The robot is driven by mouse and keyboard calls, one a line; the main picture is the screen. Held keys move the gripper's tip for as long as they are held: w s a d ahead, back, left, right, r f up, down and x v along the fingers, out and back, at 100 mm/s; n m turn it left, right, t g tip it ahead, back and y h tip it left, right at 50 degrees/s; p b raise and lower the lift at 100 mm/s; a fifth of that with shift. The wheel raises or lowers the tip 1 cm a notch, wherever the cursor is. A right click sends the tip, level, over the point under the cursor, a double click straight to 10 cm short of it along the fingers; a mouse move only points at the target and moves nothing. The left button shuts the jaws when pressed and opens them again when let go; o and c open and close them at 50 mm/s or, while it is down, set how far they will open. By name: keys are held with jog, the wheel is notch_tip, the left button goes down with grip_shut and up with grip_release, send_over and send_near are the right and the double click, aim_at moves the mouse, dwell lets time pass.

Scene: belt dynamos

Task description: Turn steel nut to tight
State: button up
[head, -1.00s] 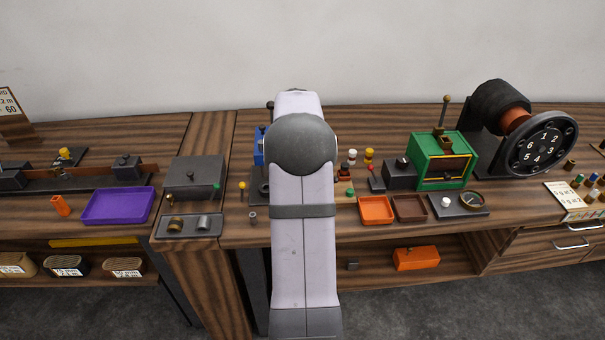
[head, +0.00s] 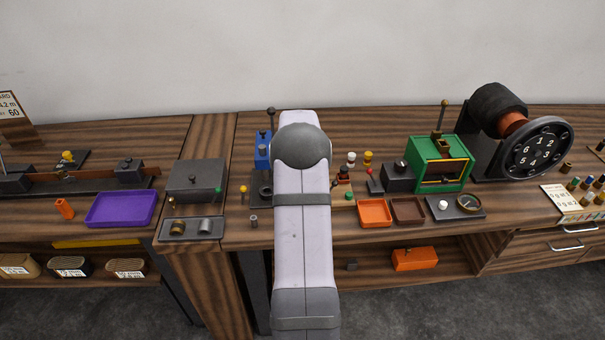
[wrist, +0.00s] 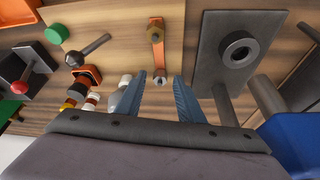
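In the wrist view, an orange strip (wrist: 157,48) runs along a light wooden board, with a brass nut (wrist: 155,22) at its far end. A small silver nut-like piece (wrist: 158,81) is at its near end, probably the steel nut. My gripper (wrist: 159,78) is open, its two blue-grey fingers apart. In the picture the silver piece appears between the fingertips, with gaps on both sides. I cannot tell the depth between them. In the head view, my arm hides my gripper and the strip.
A grey plate with a dark ring (wrist: 238,50) stands right of the fingers, and a blue block (wrist: 291,138) is near at lower right. A ball-ended lever (wrist: 90,50), white and yellow terminals (wrist: 125,82) and a red-knobbed switch (wrist: 27,73) are on the left.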

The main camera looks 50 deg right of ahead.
grip_shut()
jog(key=shift+f, duration=0.1)
jog(key=shift+w+m+b, duration=0.1)
jog(key=shift+m+b, duration=0.3)
jog(key=shift+b, duration=0.05)
jog(key=shift+m+g, duration=0.3)
jog(key=shift+m, duration=0.1)
grip_release()
